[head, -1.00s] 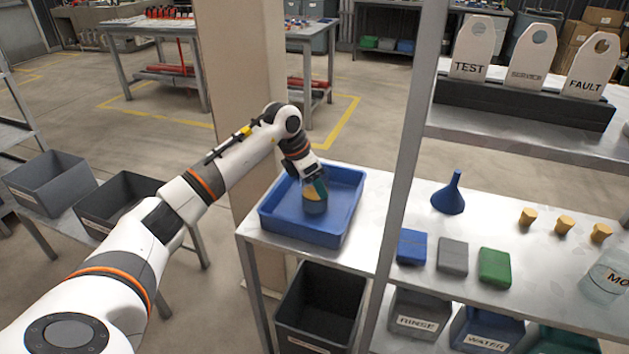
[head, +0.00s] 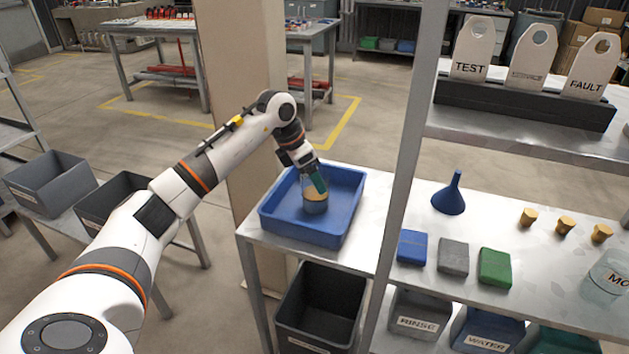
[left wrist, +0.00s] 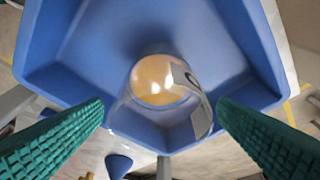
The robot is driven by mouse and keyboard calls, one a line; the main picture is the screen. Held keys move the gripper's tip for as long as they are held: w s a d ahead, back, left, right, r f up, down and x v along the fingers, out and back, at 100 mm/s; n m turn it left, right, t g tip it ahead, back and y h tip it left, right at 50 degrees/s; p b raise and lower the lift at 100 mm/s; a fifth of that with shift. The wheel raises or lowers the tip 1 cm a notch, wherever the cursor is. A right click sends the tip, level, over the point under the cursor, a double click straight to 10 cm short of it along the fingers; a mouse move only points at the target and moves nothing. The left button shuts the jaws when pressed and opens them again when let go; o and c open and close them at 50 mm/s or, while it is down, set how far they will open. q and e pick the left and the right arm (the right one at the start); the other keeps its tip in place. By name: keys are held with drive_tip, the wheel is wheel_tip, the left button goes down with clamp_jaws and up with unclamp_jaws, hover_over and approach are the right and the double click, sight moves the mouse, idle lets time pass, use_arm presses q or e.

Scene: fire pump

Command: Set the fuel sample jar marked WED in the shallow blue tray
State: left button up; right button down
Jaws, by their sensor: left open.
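My left gripper (head: 317,180) is just above the jar. Its green fingers (left wrist: 160,125) are wide apart, one on each side of the jar, with gaps between. My right gripper is out of view.
A grey upright post (head: 408,150) stands right of the tray. Beyond it are a blue funnel (head: 449,194), blue, grey and green blocks, yellow stoppers and a clear jar (head: 606,277). A tan pillar (head: 232,80) rises behind my left arm.

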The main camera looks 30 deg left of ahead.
use_arm(q)
drive_tip(key=v, duration=0.9)
